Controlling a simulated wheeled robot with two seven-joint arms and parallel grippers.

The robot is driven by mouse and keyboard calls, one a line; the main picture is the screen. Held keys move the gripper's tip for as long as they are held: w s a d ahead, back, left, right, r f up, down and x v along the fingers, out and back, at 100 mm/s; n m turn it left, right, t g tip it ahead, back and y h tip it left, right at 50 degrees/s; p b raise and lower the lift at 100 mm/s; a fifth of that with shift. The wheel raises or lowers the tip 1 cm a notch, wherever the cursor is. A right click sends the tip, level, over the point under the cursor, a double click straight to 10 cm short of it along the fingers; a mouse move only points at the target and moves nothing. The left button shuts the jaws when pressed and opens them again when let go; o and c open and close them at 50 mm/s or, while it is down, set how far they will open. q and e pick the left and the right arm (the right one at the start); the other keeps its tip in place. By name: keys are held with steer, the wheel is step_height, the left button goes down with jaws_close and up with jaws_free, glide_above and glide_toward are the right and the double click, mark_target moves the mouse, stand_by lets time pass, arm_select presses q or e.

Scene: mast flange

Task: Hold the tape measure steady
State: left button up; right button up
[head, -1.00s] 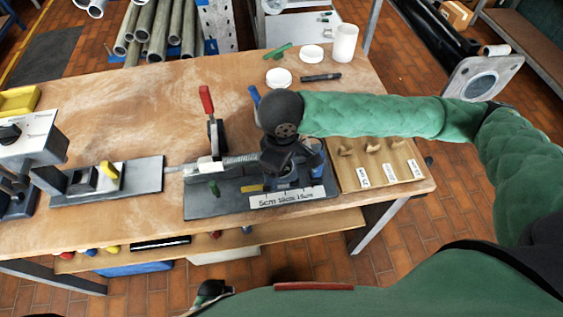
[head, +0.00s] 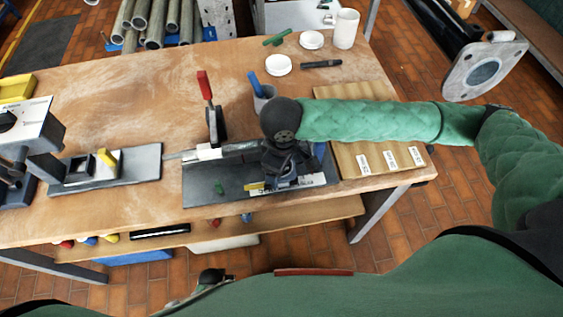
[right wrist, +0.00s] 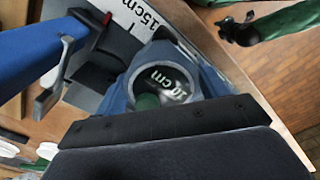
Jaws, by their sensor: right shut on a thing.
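My right gripper (head: 288,172) is over the right part of the dark base plate (head: 203,190) on the bench, shut on what looks like the blue tape measure. In the head view the gripper hides most of it. In the right wrist view a blue body (right wrist: 122,92) with a round opening shows just beyond the gripper edge, with "10 cm" readable inside. A "15cm" mark (right wrist: 140,18) on a white strip lies beyond it. My left gripper (head: 211,278) is low, off the bench's front edge. It also shows in the right wrist view (right wrist: 238,32), but too small to tell its jaws.
A red-handled clamp (head: 206,88) stands left of my right gripper. A cup with a blue marker (head: 255,82), white lids (head: 278,65) and a labelled wooden tray (head: 348,166) are near. A second fixture plate (head: 140,165) lies left. The bench's back left is clear.

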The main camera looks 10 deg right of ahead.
steer(key=shift+f, duration=0.5)
stand_by(1.1)
stand_by(0.6)
steer(key=o, duration=1.4)
steer(key=shift+o, duration=0.2)
steer(key=shift+r, duration=0.1)
steer(key=shift+r, duration=0.3)
step_height(320, 180, up, 11)
steer(key=shift+s+r, duration=0.1)
